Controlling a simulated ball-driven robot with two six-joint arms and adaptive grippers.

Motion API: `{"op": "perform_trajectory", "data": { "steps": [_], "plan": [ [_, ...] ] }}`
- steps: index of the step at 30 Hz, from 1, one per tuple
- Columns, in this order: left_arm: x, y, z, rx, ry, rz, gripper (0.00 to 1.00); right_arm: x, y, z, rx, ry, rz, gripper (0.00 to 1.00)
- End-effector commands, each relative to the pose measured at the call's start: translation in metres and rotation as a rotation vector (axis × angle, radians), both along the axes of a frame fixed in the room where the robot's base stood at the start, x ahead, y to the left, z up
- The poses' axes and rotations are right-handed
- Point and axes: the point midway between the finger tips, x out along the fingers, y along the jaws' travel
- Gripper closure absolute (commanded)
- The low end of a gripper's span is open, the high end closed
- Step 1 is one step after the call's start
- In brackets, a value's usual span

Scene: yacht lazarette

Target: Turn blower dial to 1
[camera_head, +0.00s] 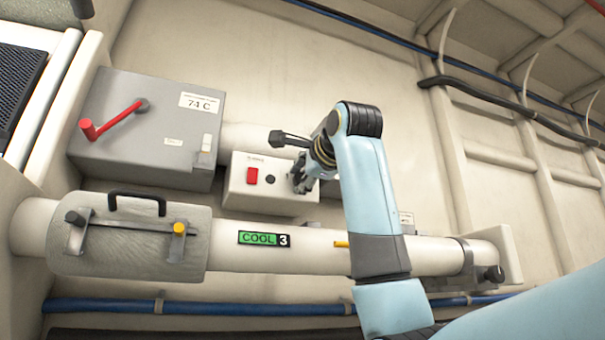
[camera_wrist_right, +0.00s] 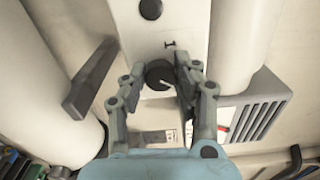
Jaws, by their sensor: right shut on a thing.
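The cream blower box (camera_head: 240,190) is on the wall in the middle of the head view, with a red switch and a small black round part on its face. My right gripper (camera_head: 300,180) is at the right end of its face and hides the dial there. In the right wrist view, the dark round blower dial (camera_wrist_right: 158,74) sits between the fingers of my right gripper (camera_wrist_right: 155,82), which is shut on it. A pale pointer line shows on the dial. I cannot read which number it points to. My left gripper is not in view.
A grey box (camera_head: 150,125) with a red lever (camera_head: 115,120) and a "74 C" label is to the left. Below runs a white pipe (camera_head: 220,245) with a green "COOL 3" label (camera_head: 264,239). A dark lever (camera_wrist_right: 90,80) is left of the gripper in the wrist view.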

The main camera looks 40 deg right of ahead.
Motion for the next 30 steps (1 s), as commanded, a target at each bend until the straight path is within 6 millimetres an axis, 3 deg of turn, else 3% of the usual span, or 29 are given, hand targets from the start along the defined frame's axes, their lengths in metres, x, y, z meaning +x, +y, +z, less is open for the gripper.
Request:
{"op": "perform_trajectory", "data": {
  "steps": [30],
  "plan": [
    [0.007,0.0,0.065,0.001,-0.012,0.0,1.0,0.0,0.0,0.002,-0.936,0.23,0.002,1.0]
  ]
}}
